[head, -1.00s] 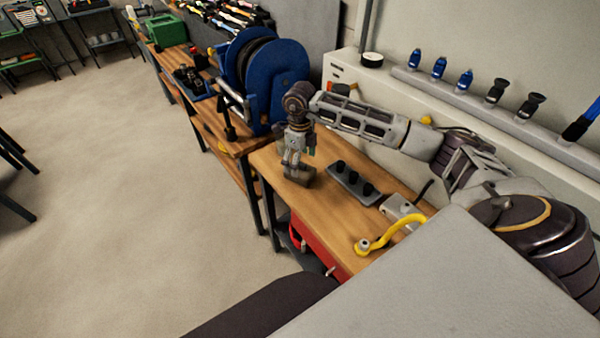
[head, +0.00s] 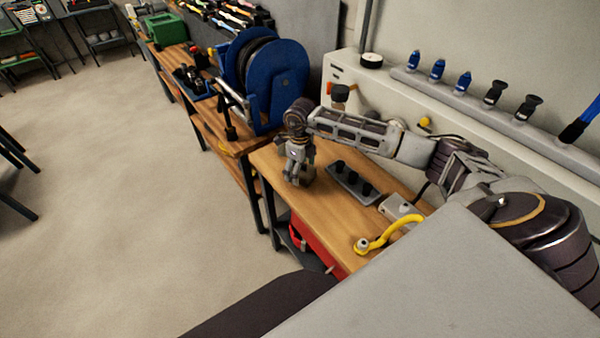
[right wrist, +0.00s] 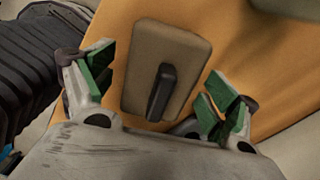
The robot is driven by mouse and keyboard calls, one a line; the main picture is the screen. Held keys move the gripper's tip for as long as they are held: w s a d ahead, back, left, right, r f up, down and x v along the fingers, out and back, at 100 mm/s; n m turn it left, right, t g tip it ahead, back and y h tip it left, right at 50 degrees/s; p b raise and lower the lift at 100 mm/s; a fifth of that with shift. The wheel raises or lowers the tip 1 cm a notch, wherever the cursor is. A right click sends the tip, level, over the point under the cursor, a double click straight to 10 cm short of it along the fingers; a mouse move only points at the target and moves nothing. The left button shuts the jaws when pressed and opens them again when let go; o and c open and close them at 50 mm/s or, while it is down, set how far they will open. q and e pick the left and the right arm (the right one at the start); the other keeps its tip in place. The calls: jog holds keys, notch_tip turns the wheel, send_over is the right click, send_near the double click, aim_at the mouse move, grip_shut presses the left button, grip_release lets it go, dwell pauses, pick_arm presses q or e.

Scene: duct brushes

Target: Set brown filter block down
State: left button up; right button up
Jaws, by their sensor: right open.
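The brown filter block (right wrist: 185,55) is a flat rounded rectangle with a dark upright handle (right wrist: 162,92). In the right wrist view it rests on the wooden bench top, between my spread fingers. My right gripper (right wrist: 157,88) is open, with green pads standing apart on both sides of the block. In the head view my right gripper (head: 298,178) points down at the left edge of the bench and largely hides the block. My left gripper is not in view.
A yellow curved handle (head: 390,236) lies nearer on the wooden bench (head: 330,223). A blue hose reel (head: 275,75) stands behind on the neighbouring bench.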

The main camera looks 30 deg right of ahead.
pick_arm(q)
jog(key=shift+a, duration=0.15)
pick_arm(e)
jog(key=c, duration=1.1)
jog(key=shift+r, duration=0.15)
notch_tip(320, 180, up, 9)
jog(key=shift+f+b, duration=0.15)
jog(key=shift+b, duration=0.45)
jog(key=shift+r, duration=0.55)
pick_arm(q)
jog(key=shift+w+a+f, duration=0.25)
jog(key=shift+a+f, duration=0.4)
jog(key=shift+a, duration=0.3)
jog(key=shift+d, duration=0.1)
